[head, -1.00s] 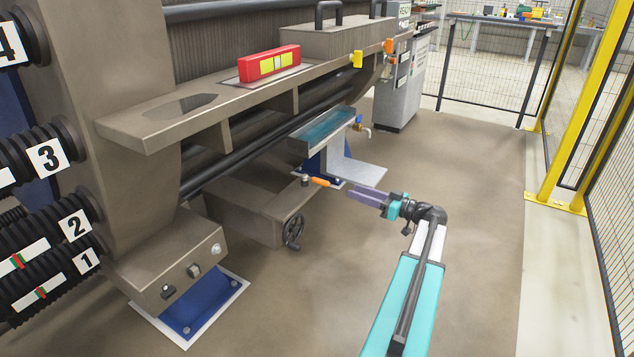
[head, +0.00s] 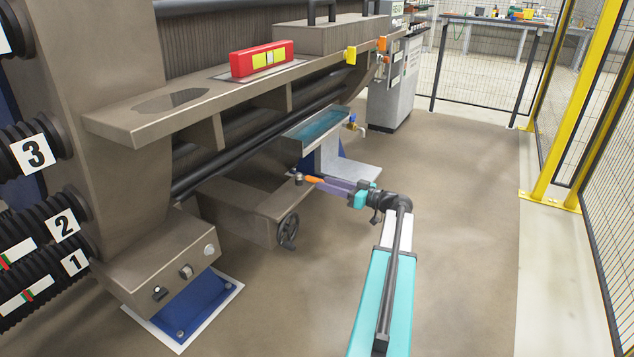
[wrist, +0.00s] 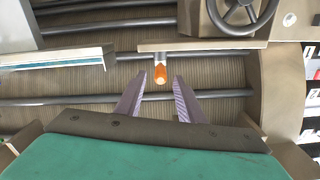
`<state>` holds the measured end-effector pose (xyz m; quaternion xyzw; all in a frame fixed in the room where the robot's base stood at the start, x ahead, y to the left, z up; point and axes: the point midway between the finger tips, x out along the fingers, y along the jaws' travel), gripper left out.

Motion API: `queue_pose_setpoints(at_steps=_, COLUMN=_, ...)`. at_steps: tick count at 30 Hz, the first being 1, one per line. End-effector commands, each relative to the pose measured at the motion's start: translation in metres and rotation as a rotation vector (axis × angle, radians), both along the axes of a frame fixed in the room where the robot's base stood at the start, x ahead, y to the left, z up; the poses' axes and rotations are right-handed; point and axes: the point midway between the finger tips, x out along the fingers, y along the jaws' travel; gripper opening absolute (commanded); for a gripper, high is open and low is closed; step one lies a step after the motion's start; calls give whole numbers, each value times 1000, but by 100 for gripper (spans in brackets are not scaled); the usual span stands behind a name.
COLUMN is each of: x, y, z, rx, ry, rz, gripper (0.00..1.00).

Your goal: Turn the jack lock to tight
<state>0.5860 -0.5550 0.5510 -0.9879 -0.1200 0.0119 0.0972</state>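The jack lock is a short lever with an orange handle (head: 314,180) on a dark grey pivot, at the edge of the brown jack block (head: 247,208). In the wrist view the orange handle (wrist: 160,73) points towards me from a light ledge. My gripper (head: 323,183) has two purple fingers, which are apart with nothing held. In the wrist view the fingertips (wrist: 158,80) stand on either side of the handle's near end, with gaps on both sides. I cannot tell any tight marking.
A black handwheel (head: 288,231) is on the jack block below the lever. A tray with a teal surface (head: 318,129) on a blue stand is just behind. A red level with a yellow label (head: 262,58) lies on the beam above. The floor to the right is clear up to the yellow-framed fence (head: 555,150).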

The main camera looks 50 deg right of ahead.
Motion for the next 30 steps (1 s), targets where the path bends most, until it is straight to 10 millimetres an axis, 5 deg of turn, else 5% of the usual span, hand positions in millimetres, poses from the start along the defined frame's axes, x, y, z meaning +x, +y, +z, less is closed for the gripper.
queue_pose_setpoints(at_steps=12, x=48, y=12, z=0, rx=0, ry=0, rz=2, gripper=35)
queue_pose_setpoints(at_steps=24, x=53, y=14, z=0, rx=0, ry=0, rz=2, gripper=35)
queue_pose_setpoints(at_steps=30, x=53, y=14, z=0, rx=0, ry=0, rz=2, gripper=3)
